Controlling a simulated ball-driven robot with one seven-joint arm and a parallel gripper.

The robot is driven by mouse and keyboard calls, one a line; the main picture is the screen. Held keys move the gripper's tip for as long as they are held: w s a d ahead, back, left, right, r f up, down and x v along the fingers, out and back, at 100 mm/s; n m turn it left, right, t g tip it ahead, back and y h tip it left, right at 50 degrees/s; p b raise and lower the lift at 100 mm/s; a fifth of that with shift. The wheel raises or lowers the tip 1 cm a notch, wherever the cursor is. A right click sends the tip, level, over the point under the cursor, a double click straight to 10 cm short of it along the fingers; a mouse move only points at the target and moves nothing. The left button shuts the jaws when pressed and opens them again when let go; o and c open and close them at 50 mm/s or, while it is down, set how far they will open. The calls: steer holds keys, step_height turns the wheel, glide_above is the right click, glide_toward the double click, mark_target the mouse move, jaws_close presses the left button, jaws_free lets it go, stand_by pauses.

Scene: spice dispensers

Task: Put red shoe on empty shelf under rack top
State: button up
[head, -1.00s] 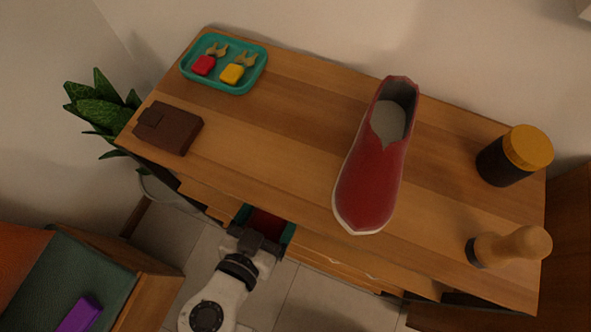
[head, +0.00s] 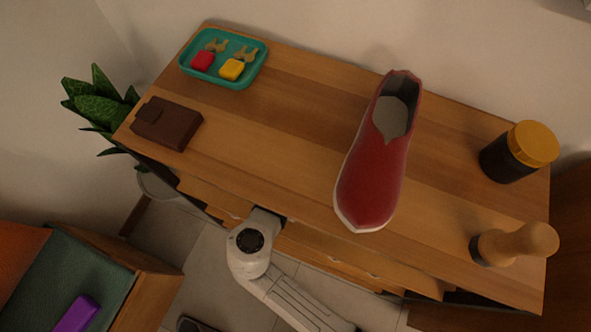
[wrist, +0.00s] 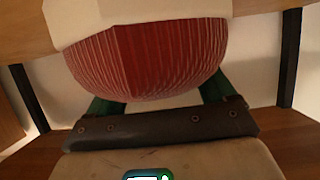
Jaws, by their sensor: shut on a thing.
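One red shoe (head: 372,165) with a white sole and grey lining stands on the wooden rack top (head: 290,125), right of its middle. In the wrist view, a red ribbed shoe end (wrist: 150,60) with a cream band sits between the green fingers of my gripper (wrist: 158,97), which is shut on it. The rest of this held shoe is out of view. In the head view my gripper is hidden under the front edge of the rack top. The wrist view shows a wooden shelf surface (wrist: 293,138) low in the picture and dark rack posts (wrist: 289,58) at both sides.
On the rack top are a teal tray (head: 222,82) with small items, a brown wallet-like object (head: 167,124), a yellow-lidded jar (head: 518,152) and a wooden peg-shaped item (head: 515,244). A plant (head: 98,103) stands left. A purple block (head: 76,313) lies on furniture at lower left.

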steer(key=shift+w+d+f, duration=0.1)
steer(key=shift+w+f, duration=0.3)
steer(key=shift+f, duration=0.25)
steer(key=shift+f, duration=0.15)
steer(key=o, duration=1.1)
steer(key=shift+s+r, duration=0.15)
steer(key=shift+r, duration=0.05)
steer(key=v, duration=1.1)
steer(key=shift+s+r+p, duration=0.15)
steer(key=shift+s+p, duration=0.15)
steer(key=shift+p, duration=0.1)
